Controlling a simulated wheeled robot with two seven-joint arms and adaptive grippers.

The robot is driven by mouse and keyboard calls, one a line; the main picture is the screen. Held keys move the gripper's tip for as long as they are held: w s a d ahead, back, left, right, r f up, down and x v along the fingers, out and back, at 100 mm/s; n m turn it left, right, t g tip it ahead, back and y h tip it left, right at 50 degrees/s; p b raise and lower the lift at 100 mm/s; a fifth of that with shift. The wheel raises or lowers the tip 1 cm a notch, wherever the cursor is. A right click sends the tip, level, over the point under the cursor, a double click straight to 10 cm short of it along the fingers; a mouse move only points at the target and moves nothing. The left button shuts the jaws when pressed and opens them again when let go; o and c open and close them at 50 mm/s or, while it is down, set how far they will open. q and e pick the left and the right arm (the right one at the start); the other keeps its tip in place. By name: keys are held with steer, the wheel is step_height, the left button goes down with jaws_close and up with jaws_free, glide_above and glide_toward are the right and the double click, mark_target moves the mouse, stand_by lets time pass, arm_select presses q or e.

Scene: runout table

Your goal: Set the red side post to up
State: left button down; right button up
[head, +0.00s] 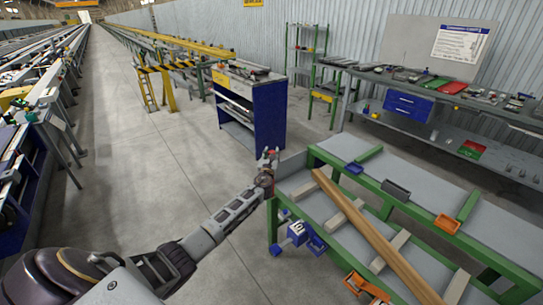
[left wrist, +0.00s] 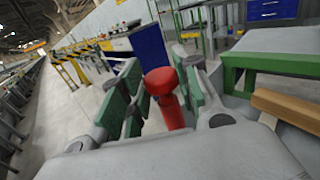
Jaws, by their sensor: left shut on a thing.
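The red side post (left wrist: 164,95) shows in the left wrist view as a short red rod with a wider rounded head, leaning slightly. It stands between the green-padded fingers of my left gripper (left wrist: 160,92), which is shut on it. In the head view my left gripper (head: 268,164) is at the left end of the green runout table (head: 313,155), and only a bit of red shows between its fingers. The post's lower end is hidden by the gripper. My right gripper is not in view.
A long wooden beam (head: 375,235) lies across pale crossbars on the table. Small grey (head: 397,189) and orange (head: 446,224) bins sit on its green frame. A blue cabinet (head: 268,115) stands behind the gripper. The floor left of the table is clear.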

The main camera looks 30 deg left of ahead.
arm_select(q)
steer(key=c, duration=1.3)
jaws_free()
steer(key=shift+w+a+r, duration=0.1)
steer(key=shift+r, duration=0.4)
steer(key=shift+o, duration=1.3)
steer(key=shift+f, duration=0.15)
steer(key=shift+f, duration=0.1)
steer(key=shift+s, duration=0.25)
steer(key=v, duration=1.1)
steer(key=shift+s+d, duration=0.25)
steer(key=shift+s, duration=0.05)
steer(key=shift+n, duration=0.4)
